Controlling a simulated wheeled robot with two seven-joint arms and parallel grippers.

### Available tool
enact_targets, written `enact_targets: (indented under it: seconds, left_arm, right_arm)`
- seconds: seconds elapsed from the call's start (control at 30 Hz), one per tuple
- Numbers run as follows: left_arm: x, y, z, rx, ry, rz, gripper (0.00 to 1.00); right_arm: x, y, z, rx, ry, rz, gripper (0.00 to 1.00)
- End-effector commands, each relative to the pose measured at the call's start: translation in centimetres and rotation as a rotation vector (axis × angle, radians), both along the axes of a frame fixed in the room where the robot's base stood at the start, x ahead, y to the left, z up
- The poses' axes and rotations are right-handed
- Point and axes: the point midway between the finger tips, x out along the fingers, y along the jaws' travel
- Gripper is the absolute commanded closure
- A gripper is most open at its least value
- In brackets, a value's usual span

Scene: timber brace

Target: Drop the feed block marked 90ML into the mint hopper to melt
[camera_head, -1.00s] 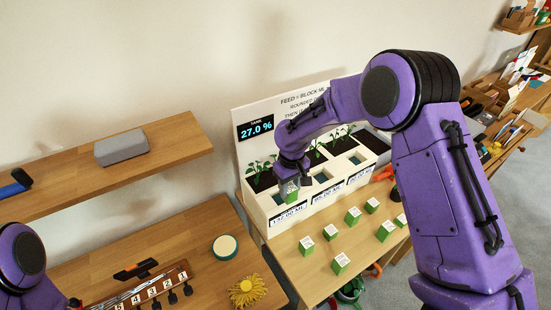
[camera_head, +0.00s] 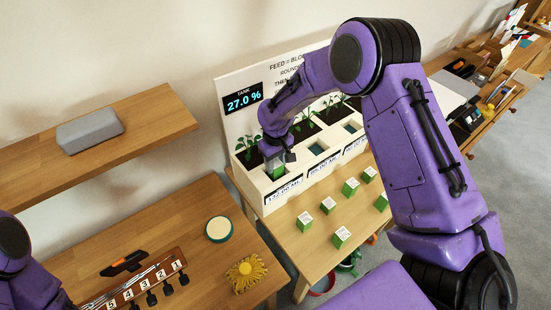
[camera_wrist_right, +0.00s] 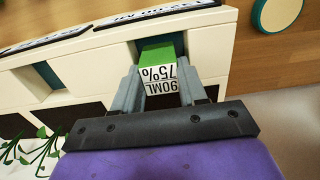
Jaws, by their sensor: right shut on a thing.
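My right gripper (camera_head: 275,155) is shut on a green feed block (camera_head: 278,173) with a white label. In the right wrist view the block (camera_wrist_right: 160,75) sits between both fingers and reads 90ML and 75%, upside down. The block is at the leftmost hopper opening of the white planter box (camera_head: 268,197), above the label that seems to read 132.00 ML (camera_head: 284,191). How far it is inside the opening I cannot tell. No name marking a hopper as mint is readable. My left arm is at the left edge; its gripper is out of view.
Several other green blocks (camera_head: 341,236) stand on the table in front of the planter. Seedlings (camera_head: 249,148) grow behind the hoppers. The tank display (camera_head: 243,100) reads 27.0 %. A round green-rimmed lid (camera_head: 219,230) and a yellow tufted thing (camera_head: 246,272) lie on the left table.

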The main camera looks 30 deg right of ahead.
Motion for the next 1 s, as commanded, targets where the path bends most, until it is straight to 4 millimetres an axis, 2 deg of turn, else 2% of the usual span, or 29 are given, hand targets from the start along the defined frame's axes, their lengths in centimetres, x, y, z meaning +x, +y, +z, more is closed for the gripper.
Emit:
enact_targets:
  seconds: [0.03, 0.33, 0.37, 0.4, 0.43, 0.67, 0.77, 0.87, 1.0]
  left_arm:
    - [0.0, 0.0, -1.0, 0.0, 0.0, 0.0, 0.57]
    - [0.0, 0.0, -0.9, 0.0, 0.0, 0.0, 0.57]
    - [0.0, 0.0, -0.9, 0.0, 0.0, 0.0, 0.57]
    - [0.0, 0.0, -0.9, 0.0, 0.0, 0.0, 0.57]
    - [0.0, 0.0, -0.9, 0.0, 0.0, 0.0, 0.57]
    - [0.0, 0.0, -0.9, 0.0, 0.0, 0.0, 0.57]
    - [0.0, 0.0, -0.3, 0.0, 0.0, 0.0, 0.57]
    - [0.0, 0.0, 1.5, 0.0, 0.0, 0.0, 0.57]
    - [0.0, 0.0, 4.4, 0.0, 0.0, 0.0, 0.57]
  right_arm:
    - [0.0, 0.0, -0.9, 0.0, -0.001, 0.001, 0.9]
    - [0.1, 0.1, -0.8, 0.0, -0.001, 0.002, 0.9]
    - [0.1, 0.1, -0.8, 0.0, -0.001, 0.002, 0.48]
    - [0.1, 0.1, -0.8, 0.0, -0.001, 0.002, 0.35]
    - [0.1, 0.1, -0.8, 0.0, -0.001, 0.002, 0.28]
    - [0.1, 0.1, -0.8, 0.0, 0.0, 0.002, 0.28]
    - [0.1, 0.1, -0.2, 0.0, -0.001, 0.002, 0.28]
    - [0.1, 0.1, 1.6, -0.001, -0.001, 0.002, 0.28]
    - [0.2, 0.1, 5.1, -0.001, -0.003, 0.002, 0.28]
